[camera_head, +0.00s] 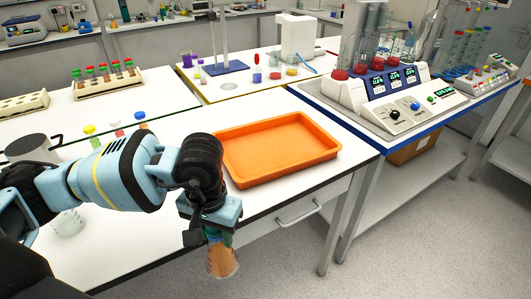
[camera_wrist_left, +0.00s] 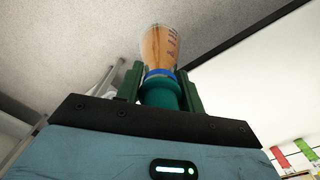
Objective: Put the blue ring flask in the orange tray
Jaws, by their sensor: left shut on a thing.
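My left gripper (camera_head: 213,234) is shut on the blue ring flask (camera_head: 223,263), below my wrist in the head view. The flask holds orange-brown liquid and widens downward from the grip. In the left wrist view the flask (camera_wrist_left: 158,48) shows a blue ring at its neck, and a green neck part sits between the two dark green fingers. The orange tray (camera_head: 281,150) lies empty on the white table, behind and right of the flask in the head view. The flask appears in front of the table's front edge, apart from the tray. My right gripper is not in view.
Small vessels with yellow, red and blue tops (camera_head: 140,116) stand behind my left arm. A glass beaker (camera_head: 68,223) stands on the table at left. A rack of tubes (camera_head: 107,78) is farther back. A lab machine (camera_head: 390,90) stands right of the tray.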

